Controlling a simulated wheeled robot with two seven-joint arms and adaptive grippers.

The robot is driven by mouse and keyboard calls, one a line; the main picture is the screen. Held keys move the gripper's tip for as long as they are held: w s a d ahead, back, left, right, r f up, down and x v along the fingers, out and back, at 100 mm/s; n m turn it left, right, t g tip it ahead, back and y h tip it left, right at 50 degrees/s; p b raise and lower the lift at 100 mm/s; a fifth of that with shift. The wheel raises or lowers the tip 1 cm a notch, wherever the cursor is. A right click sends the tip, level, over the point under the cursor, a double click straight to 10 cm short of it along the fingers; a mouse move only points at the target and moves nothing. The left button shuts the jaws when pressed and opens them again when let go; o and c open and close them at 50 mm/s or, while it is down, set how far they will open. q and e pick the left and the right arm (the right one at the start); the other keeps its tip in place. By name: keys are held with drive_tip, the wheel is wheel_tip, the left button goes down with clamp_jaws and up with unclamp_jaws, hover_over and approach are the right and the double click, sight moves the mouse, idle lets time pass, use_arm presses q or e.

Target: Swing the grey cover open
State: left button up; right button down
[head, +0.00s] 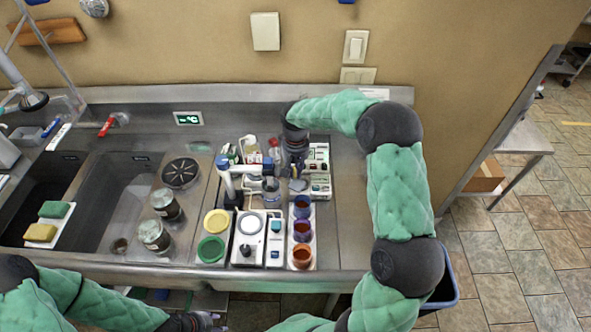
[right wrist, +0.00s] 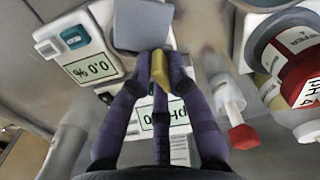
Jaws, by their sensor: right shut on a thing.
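The grey cover (right wrist: 143,24) is a flat, square plate at the top of the right wrist view. In the head view a small grey patch that looks like it (head: 299,185) sits just below my right gripper (head: 295,171). In the right wrist view the purple fingers of my right gripper (right wrist: 160,70) are shut on a small yellow tab (right wrist: 160,72) at the cover's edge. Whether the cover is tilted is hard to tell. My left gripper (head: 207,319) is at the bottom edge of the head view, away from the cover; its jaw state is unclear.
A white meter (right wrist: 83,52) is beside the cover. A red-tipped tube (right wrist: 240,134) and a red labelled jar (right wrist: 300,65) stand close on the other side. Several coloured cups (head: 302,231) stand in front. The steel counter (head: 348,215) is bare to the right.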

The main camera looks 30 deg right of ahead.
sight(295, 169)
drive_tip(key=c, duration=1.2)
unclamp_jaws()
drive_tip(key=shift+r, duration=0.15)
wheel_tip(295, 169, up, 12)
drive_tip(key=shift+f, duration=0.1)
